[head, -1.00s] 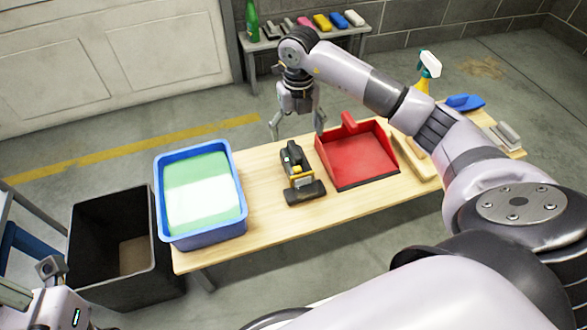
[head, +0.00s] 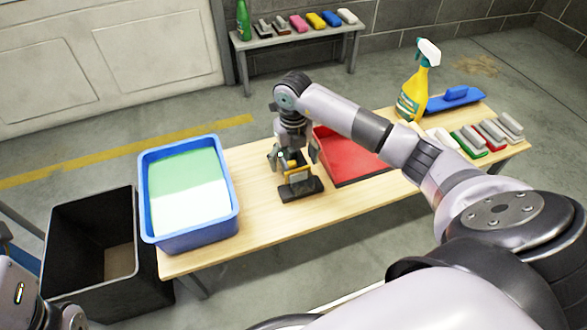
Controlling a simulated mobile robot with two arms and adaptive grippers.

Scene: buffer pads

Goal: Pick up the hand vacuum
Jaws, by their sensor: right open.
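The hand vacuum (head: 300,187) lies on the wooden table, black with a yellow part and a wide dark nozzle toward the front edge. My right gripper (head: 291,164) is open and has come down over the rear part of the vacuum. Its fingers appear to be on either side of the body; whether they touch it I cannot tell. The gripper hides much of the vacuum's rear. My left arm shows only in part at the bottom left corner, and its fingers cannot be made out.
A blue tub (head: 148,222) with green and white contents stands left on the table (head: 255,215). A black bin (head: 75,240) stands left.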

